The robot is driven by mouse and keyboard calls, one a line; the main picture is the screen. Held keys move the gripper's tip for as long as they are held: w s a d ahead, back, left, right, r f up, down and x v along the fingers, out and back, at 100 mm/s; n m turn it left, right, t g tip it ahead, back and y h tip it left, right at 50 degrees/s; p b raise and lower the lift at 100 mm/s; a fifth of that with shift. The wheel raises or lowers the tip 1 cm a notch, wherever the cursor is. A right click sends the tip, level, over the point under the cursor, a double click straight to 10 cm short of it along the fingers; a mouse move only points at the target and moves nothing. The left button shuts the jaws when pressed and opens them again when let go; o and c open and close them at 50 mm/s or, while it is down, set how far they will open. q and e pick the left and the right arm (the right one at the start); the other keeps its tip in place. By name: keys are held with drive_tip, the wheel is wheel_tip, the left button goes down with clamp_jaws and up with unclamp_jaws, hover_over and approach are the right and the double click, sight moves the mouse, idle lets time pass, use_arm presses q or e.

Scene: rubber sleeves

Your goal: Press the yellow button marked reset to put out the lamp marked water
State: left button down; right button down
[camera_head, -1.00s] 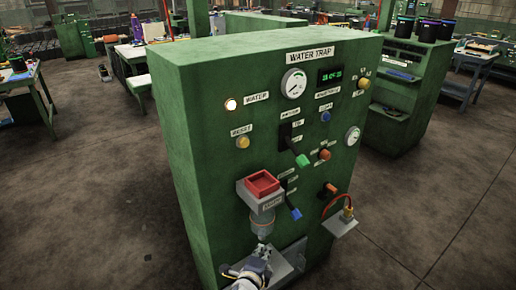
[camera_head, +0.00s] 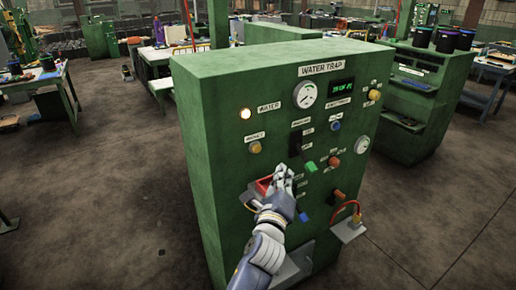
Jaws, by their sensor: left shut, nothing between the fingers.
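The yellow button (camera_head: 255,147) sits on the front of the green cabinet (camera_head: 195,130), under a small white label. The round lamp (camera_head: 245,114) beside the WATER label (camera_head: 268,106) is above it and glows warm white. My left gripper (camera_head: 284,178) is in front of the panel, below and to the right of the yellow button and apart from it in the picture. Its fingers are closed with nothing seen between them. My right gripper is not in view.
A small shelf (camera_head: 348,230) with a red hose juts out lower right. The panel left of the button is bare.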

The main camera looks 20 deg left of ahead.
sight(256, 148)
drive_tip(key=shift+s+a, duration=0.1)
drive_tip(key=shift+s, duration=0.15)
use_arm(q)
drive_tip(key=w+a, duration=0.5)
drive_tip(key=a, duration=0.2)
drive_tip(key=shift+w, duration=0.25)
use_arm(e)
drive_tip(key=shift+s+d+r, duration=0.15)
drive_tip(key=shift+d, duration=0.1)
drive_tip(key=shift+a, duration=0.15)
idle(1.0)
use_arm(q)
drive_tip(key=shift+w+a+p, duration=0.25)
drive_tip(key=shift+a+p, duration=0.05)
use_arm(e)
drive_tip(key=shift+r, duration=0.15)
